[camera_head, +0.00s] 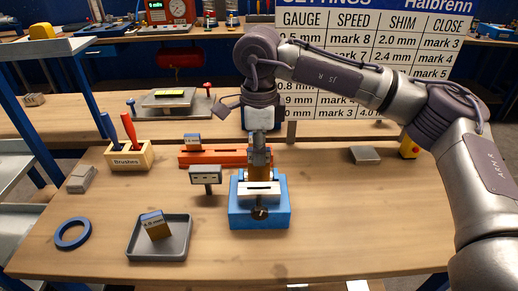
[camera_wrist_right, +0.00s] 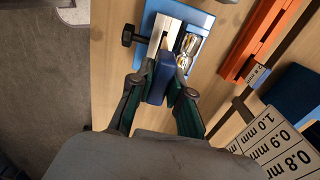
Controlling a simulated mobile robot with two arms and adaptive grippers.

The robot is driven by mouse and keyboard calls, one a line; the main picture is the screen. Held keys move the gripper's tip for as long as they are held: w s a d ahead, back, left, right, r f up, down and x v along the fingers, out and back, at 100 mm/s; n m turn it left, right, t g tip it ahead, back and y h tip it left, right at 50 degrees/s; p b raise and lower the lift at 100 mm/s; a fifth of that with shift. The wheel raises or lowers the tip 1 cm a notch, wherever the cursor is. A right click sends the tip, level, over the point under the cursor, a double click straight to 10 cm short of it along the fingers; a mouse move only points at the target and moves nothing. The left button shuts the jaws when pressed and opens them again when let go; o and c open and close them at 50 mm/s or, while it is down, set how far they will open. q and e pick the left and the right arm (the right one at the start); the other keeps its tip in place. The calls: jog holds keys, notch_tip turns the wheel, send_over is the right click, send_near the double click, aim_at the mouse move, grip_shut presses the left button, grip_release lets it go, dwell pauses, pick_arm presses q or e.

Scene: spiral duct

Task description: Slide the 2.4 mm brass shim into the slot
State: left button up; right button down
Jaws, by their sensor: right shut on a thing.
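My right gripper (camera_head: 260,155) points down over the blue fixture (camera_head: 245,215), which has a pale slotted top and a dark knob at its front. The gripper is shut on a brass shim (camera_head: 259,174) with a blue grip end (camera_wrist_right: 160,78). The shim's brass lower part is at or just above the back of the fixture top; I cannot tell whether it is in the slot. Its label is not readable. The fixture (camera_wrist_right: 200,20) also shows beyond the fingers in the right wrist view. My left gripper is not in view.
A grey tray (camera_head: 178,251) holds another labelled shim (camera_head: 156,226). A red rack (camera_head: 230,158) with a labelled shim (camera_head: 192,141) stands behind the fixture. A small display (camera_head: 206,176), brush box (camera_head: 128,156) and blue ring (camera_head: 72,233) are left. The front right tabletop is clear.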

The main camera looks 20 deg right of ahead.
aim_at(259, 171)
jog(key=shift+f+b, duration=2.25)
jog(key=shift+f, duration=0.7)
jog(key=c, duration=1)
grip_release()
